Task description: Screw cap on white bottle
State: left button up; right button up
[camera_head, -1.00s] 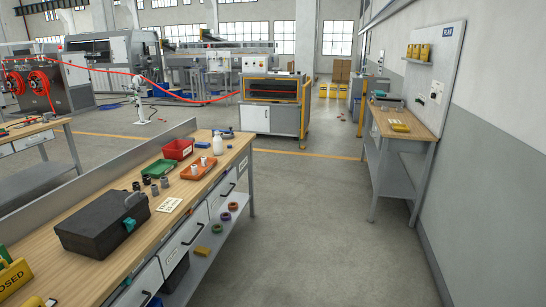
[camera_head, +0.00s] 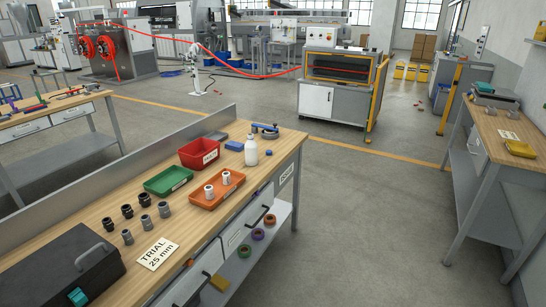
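The white bottle (camera_head: 251,152) stands upright on the wooden workbench (camera_head: 118,205), near its far right end. It has a narrow top, and whether a cap sits on it is too small to tell. A small blue object (camera_head: 269,153) lies on the bench to the right of the bottle; I cannot tell if it is a cap. Neither of my grippers shows in the head view.
A red bin (camera_head: 199,153), a green tray (camera_head: 168,180) and an orange tray (camera_head: 216,188) with white fittings stand near the bottle. Dark and grey fittings (camera_head: 128,211) and a black case (camera_head: 62,272) are nearer. Floor (camera_head: 370,225) right of the bench is clear.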

aim_at(251, 147)
jog(key=i+u, duration=0.15)
jog(key=u, duration=0.25)
jog(key=i+l+u, duration=0.1)
jog(key=u, duration=0.35)
jog(key=i+l+u, duration=0.4)
jog(key=l, duration=0.25)
jog(key=i+l+u, duration=0.2)
jog(key=l, duration=0.15)
jog(key=l+u, duration=0.2)
jog(key=l, duration=0.15)
jog(key=i+l, duration=0.15)
jog(key=l, duration=0.2)
jog(key=i+l, duration=0.1)
jog(key=l, duration=0.25)
jog(key=i+l, duration=0.15)
jog(key=l, duration=0.2)
jog(key=i+l+u, duration=0.1)
jog(key=l, duration=0.3)
jog(key=i+l, duration=0.15)
jog(key=l, duration=0.2)
jog(key=i+l, duration=0.1)
jog(key=l, duration=0.25)
